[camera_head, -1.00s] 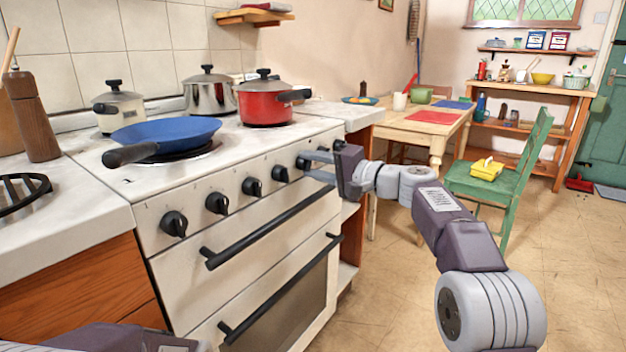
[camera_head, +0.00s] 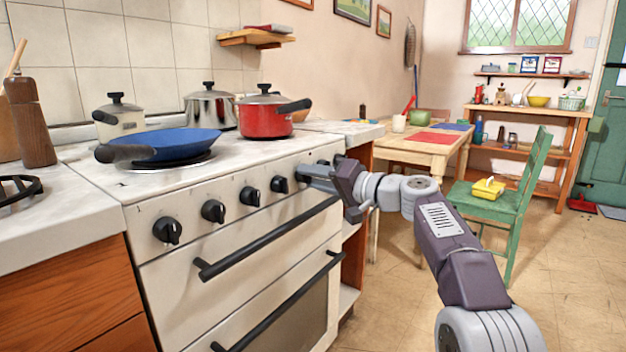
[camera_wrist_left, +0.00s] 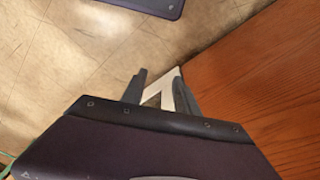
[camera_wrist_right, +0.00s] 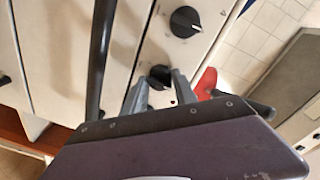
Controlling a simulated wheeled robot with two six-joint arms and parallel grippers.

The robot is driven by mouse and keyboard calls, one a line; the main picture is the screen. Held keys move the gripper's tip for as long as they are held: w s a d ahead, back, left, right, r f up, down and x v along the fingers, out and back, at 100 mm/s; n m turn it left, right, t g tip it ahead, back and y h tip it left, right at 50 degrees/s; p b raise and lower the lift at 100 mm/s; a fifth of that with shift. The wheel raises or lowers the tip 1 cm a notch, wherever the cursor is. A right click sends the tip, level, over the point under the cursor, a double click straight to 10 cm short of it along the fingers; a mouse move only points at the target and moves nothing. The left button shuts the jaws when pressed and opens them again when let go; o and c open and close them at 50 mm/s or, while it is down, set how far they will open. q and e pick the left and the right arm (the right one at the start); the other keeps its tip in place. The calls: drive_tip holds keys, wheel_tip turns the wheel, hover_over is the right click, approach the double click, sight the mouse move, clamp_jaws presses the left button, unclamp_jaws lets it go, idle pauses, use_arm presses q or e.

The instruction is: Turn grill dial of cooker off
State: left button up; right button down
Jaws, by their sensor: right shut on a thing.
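The white cooker (camera_head: 262,222) has a row of black dials along its sloping front panel. Several dials, such as this one (camera_head: 279,184), show to the left of my right gripper (camera_head: 304,171). My right gripper is at the panel's right end, shut on a black dial (camera_wrist_right: 160,76), which sits between its fingertips in the right wrist view. A neighbouring dial (camera_wrist_right: 185,21) is free, its white mark visible. I cannot read any label naming the grill dial. My left gripper (camera_wrist_left: 158,82) is open and empty, low beside a wooden cupboard side (camera_wrist_left: 255,75).
Black oven handles (camera_head: 268,238) stick out below the dials. A blue frying pan (camera_head: 172,145), a red pot (camera_head: 266,117) and other pots stand on the hob. A wooden table (camera_head: 425,150) and green chair (camera_head: 515,200) stand to the right. Open floor lies in front.

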drive_tip(key=c, duration=1)
unclamp_jaws()
drive_tip(key=v, duration=0.9)
